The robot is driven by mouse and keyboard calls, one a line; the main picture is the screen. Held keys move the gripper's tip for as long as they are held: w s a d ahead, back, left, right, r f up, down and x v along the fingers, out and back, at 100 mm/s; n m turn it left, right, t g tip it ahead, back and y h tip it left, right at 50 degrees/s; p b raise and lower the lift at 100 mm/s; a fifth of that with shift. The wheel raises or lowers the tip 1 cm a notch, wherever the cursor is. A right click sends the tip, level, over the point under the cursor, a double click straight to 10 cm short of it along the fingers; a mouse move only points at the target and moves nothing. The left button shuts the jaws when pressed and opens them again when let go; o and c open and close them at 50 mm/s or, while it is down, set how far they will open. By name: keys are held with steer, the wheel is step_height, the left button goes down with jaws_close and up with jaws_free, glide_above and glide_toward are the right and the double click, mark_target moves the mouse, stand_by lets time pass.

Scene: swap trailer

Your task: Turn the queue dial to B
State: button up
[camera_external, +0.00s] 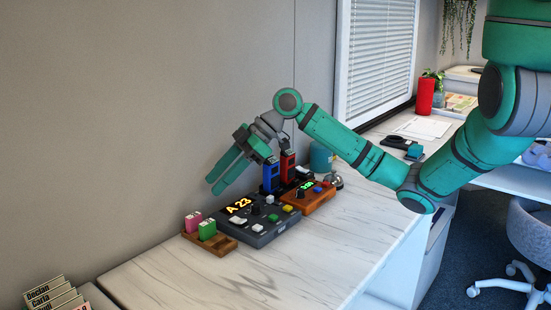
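The dark grey queue console (262,231) sits on the white marbled counter, and its display (239,206) reads "A 23" in yellow. A small dark knob (256,211), which looks like the queue dial, stands up right of the display. Its pointer and letter marks are too small to read. My gripper (212,187) is in the air above and left of the console, near the wall. Its two green fingers point down and left, with a narrow gap between them. They hold nothing and appear apart from the dial.
A wooden tray (222,245) with pink and green blocks is left of the console. An orange-brown box (318,202) with a green display is at its right. Blue (270,178) and red (287,166) handsets stand behind. A bell (336,181) is farther right. The front counter (310,265) is clear.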

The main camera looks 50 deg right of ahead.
mark_target(256, 205)
steer(key=s+d+n+g+h, duration=0.1)
steer(key=s+d+g+h, duration=0.3)
steer(key=d, duration=1.1)
steer(key=shift+t+y, duration=0.3)
steer(key=x, duration=1)
steer(key=shift+s+a+f, duration=0.2)
steer(key=shift+s, duration=0.05)
jaws_close()
